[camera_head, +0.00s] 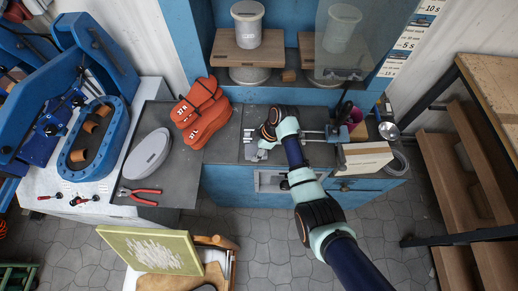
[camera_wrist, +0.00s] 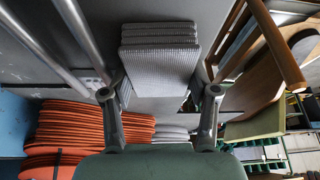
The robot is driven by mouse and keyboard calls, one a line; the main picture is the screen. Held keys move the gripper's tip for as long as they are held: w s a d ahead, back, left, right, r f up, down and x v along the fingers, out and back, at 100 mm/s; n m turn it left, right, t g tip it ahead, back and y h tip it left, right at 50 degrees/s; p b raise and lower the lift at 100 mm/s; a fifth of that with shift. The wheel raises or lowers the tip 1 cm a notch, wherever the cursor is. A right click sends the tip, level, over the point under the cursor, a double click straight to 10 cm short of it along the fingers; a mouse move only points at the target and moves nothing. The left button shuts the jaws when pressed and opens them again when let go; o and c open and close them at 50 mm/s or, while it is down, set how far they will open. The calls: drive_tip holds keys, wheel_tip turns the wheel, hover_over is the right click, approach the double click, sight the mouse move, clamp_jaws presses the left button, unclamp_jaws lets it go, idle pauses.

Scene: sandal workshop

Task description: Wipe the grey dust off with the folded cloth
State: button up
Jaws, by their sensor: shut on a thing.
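My gripper (camera_head: 258,150) is low over the grey middle bench top in the head view. In the wrist view my gripper (camera_wrist: 160,92) has one finger on each side of the folded cloth (camera_wrist: 160,58), a grey, ribbed, layered pad, and is shut on it. In the head view the cloth cannot be told apart from the small grey shapes by the gripper. I cannot make out a clear patch of grey dust on the bench top (camera_head: 222,150); the arm hides part of it.
Orange sandal soles (camera_head: 202,110) are piled left of my gripper. A grey oval disc (camera_head: 149,153) and red pliers (camera_head: 138,197) lie farther left. A pale box (camera_head: 364,158) and a purple cup (camera_head: 357,124) stand to the right. A blue press frame (camera_head: 185,45) rises behind.

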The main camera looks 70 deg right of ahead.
drive_tip(key=shift+w+a+f+b, duration=0.15)
drive_tip(key=shift+w+a, duration=0.25)
drive_tip(key=shift+w, duration=0.25)
drive_tip(key=shift+w+a+f+b, duration=0.15)
drive_tip(key=shift+w+a, duration=0.2)
drive_tip(key=shift+w, duration=0.25)
drive_tip(key=shift+r, duration=0.1)
drive_tip(key=shift+s+d+r+p, duration=0.2)
drive_tip(key=shift+s+r+p, duration=0.1)
drive_tip(key=shift+s+p, duration=0.3)
drive_tip(key=shift+s+d+f+p, duration=0.1)
drive_tip(key=shift+s+d+p, duration=0.2)
drive_tip(key=shift+s, duration=0.5)
drive_tip(key=shift+s+d+p, duration=0.2)
drive_tip(key=shift+s+d, duration=0.25)
drive_tip(key=shift+s, duration=0.35)
drive_tip(key=shift+s+d+f+p, duration=0.1)
drive_tip(key=shift+s+d+p, duration=0.2)
drive_tip(key=shift+s, duration=0.5)
wheel_tip(320, 180, up, 6)
drive_tip(key=p, duration=0.5)
drive_tip(key=shift+r, duration=0.15)
